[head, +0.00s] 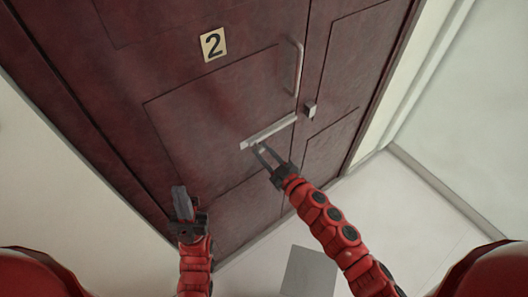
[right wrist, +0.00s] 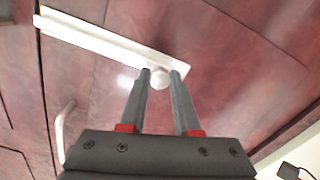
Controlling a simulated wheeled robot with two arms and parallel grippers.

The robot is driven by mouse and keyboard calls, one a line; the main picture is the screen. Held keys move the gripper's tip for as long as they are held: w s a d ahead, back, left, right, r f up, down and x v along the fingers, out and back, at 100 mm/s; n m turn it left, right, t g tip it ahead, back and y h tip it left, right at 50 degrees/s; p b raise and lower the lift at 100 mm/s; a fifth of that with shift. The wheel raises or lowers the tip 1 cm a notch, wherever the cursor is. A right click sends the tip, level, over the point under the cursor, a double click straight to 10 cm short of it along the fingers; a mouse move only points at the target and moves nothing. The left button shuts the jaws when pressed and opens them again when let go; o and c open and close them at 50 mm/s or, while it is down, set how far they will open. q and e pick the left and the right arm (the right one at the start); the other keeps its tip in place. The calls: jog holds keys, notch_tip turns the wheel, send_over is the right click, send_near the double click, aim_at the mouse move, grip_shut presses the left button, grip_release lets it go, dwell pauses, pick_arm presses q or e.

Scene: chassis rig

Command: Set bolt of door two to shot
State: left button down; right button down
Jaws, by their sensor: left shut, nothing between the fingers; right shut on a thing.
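Door two (head: 200,90) is dark red-brown, with a number 2 plate (head: 213,44). Its bolt (head: 272,131) is a pale metal bar on a plate, and it also shows in the right wrist view (right wrist: 105,38). A small keeper (head: 310,109) sits to the right of the bolt, and a narrow gap seems to show between them. My right gripper (head: 262,153) is shut on the bolt's round knob (right wrist: 158,79), near the left end of the plate in the head view. My left gripper (head: 181,190) is shut and empty, low and left of the bolt.
A vertical pull handle (head: 299,67) stands out from the door above the bolt. It also shows in the right wrist view (right wrist: 62,130). A grey panel (head: 308,272) lies on the pale floor. A white wall (head: 465,110) is at the right.

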aim_at(278, 130)
jog(key=shift+w, duration=0.1)
jog(key=w+d, duration=0.1)
jog(key=d, duration=0.1)
jog(key=w+d, duration=0.2)
jog(key=w+d+p, duration=0.1)
jog(key=w+d, duration=0.1)
jog(key=d, duration=0.1)
jog(key=shift+r, duration=0.1)
jog(key=shift+d, duration=0.1)
jog(key=c, duration=0.9)
grip_release()
jog(key=shift+o, duration=1.4)
jog(key=shift+w+d, duration=0.1)
